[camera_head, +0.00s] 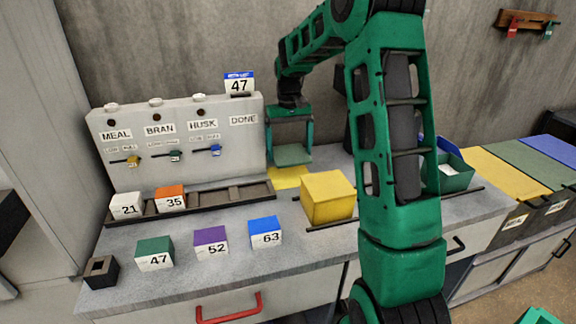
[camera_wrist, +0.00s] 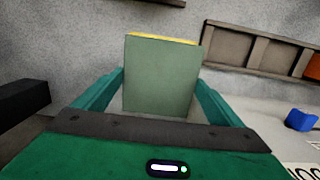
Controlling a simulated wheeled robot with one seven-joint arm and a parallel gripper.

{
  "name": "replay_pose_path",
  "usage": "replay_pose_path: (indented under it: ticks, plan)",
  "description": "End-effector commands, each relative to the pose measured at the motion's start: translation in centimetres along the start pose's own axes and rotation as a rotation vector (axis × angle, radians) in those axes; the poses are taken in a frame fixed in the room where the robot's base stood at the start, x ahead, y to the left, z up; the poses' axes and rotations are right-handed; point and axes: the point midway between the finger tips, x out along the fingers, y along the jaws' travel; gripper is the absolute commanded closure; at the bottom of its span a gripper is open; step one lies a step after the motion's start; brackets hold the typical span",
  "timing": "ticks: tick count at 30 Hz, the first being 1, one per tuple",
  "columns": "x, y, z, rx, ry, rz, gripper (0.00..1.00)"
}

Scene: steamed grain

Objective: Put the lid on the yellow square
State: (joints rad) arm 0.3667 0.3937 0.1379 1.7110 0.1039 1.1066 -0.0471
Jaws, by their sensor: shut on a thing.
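The lid (camera_head: 292,156) is a flat grey-green square plate. It also shows in the wrist view (camera_wrist: 160,78), between the two green fingers. My gripper (camera_head: 290,148) is shut on its opposite edges and holds it over the back of the counter. The yellow square (camera_head: 288,178) lies flat on the counter below the lid in the head view, and the lid hides part of it. A thin yellow strip shows past the lid's far edge in the wrist view. I cannot tell the exact height of the lid above the square.
A yellow box (camera_head: 327,198) stands just right of the square. The grey panel (camera_head: 180,145) and a slotted rack (camera_head: 232,195) are at the left. Numbered blocks stand in front. An open green box (camera_head: 456,180) with white contents is right of my arm.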

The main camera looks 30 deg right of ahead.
Motion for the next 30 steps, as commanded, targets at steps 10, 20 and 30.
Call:
replay_pose_path:
  ticks: [10,20,30]
  plan:
    - [2.7,0.0,-0.2,0.000,-0.001,0.000,0.39]
    - [5.8,0.0,-0.5,0.000,0.001,0.000,0.39]
    - [6.2,-0.1,-0.5,-0.001,0.000,0.000,0.39]
